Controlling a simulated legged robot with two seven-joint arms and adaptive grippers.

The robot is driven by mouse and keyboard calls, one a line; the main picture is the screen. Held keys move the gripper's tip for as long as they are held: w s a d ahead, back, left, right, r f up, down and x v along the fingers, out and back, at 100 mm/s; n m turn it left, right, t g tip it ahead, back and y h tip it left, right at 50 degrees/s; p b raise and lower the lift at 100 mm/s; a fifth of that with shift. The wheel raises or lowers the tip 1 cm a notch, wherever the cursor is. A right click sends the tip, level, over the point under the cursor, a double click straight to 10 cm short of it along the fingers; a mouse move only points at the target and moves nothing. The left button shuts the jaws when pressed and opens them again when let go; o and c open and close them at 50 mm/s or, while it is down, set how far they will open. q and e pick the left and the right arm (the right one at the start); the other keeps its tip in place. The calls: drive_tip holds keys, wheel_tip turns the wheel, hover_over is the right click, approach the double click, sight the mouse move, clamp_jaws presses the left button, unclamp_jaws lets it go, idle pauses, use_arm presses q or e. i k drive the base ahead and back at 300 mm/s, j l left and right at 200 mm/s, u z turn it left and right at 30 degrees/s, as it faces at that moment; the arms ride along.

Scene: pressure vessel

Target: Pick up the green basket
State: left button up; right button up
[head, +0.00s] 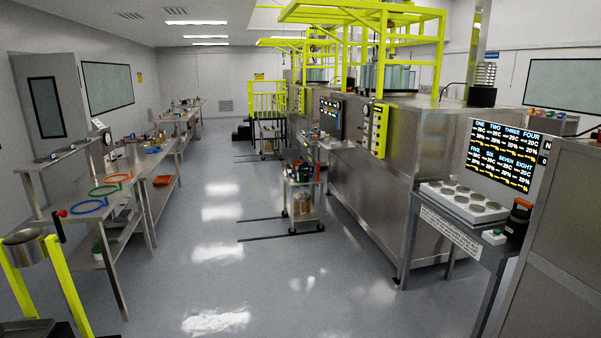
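A green ring-shaped item (104,191) lies on the long metal table (59,197) at the left. It is the clearest green candidate for the basket, but I cannot tell whether it is a basket rim or a flat ring. An orange ring (118,178) lies just behind it, and a blue ring (88,207) lies in front, nearer the table's front end. Neither of my grippers shows in the head view.
A yellow-framed stand with a metal pot (25,243) stands at the lower left. A loaded cart (303,197) stands mid-aisle. A metal bench with a display screen (503,155) is at the right. The grey floor between is largely clear.

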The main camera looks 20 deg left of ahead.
sight(302, 175)
drive_tip(key=i+j+u, duration=0.2)
drive_tip(key=i, duration=0.35)
drive_tip(key=i+u, duration=0.4)
drive_tip(key=i, duration=4.15)
